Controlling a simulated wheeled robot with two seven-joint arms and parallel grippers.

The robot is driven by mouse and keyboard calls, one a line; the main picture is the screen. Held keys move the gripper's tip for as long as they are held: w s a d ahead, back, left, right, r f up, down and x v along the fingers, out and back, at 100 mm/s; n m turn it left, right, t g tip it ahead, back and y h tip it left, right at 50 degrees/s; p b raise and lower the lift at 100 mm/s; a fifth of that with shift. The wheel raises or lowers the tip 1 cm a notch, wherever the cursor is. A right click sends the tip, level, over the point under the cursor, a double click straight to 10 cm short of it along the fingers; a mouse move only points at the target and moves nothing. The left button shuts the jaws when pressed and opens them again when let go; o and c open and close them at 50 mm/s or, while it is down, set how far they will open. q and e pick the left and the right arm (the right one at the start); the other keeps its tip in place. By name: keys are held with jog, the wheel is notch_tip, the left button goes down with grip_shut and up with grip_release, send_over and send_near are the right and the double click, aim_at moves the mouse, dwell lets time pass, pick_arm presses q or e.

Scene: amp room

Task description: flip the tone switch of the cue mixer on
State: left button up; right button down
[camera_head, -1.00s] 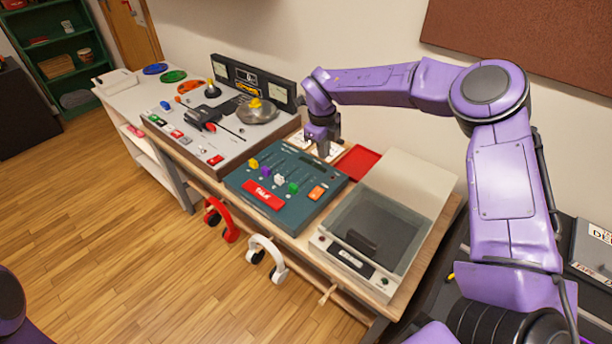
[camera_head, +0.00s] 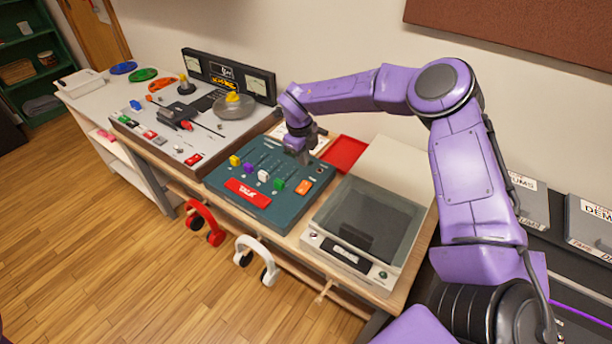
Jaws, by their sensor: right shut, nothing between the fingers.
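A teal mixer (camera_head: 222,183), which looks like the cue mixer, lies on the bench. It has yellow, purple, white and green fader caps, a red label plate (camera_head: 247,193) and an orange block-like control (camera_head: 303,187) at its right. I cannot tell which control is the tone switch or how it is set. My right gripper (camera_head: 303,160) is shut and empty, pointing down at the mixer's back right part, behind the orange control. Its fingertips are small and dark, so contact is unclear. It hides part of the mixer's back edge. My left gripper is out of view.
A larger grey console (camera_head: 205,150) stands left of the mixer. A clear-lidded turntable (camera_head: 365,222) stands close on its right. A red tray (camera_head: 344,153) lies behind. Red headphones (camera_head: 205,218) and white headphones (camera_head: 256,252) hang at the bench front.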

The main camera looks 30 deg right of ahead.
aim_at(306, 184)
jog(key=f+p, duration=0.1)
jog(key=f, duration=0.2)
jog(key=f+p, duration=0.1)
jog(key=f, duration=0.2)
jog(key=d+f, duration=0.1)
jog(key=f, duration=0.2)
jog(key=shift+w+d+f+p, duration=0.1)
jog(key=shift+w+f+p, duration=0.1)
jog(key=shift+f+p, duration=0.2)
jog(key=shift+d+f+b, duration=0.1)
jog(key=shift+f+b, duration=0.45)
jog(key=shift+b, duration=0.65)
jog(key=shift+r+p, duration=0.35)
jog(key=shift+s, duration=0.1)
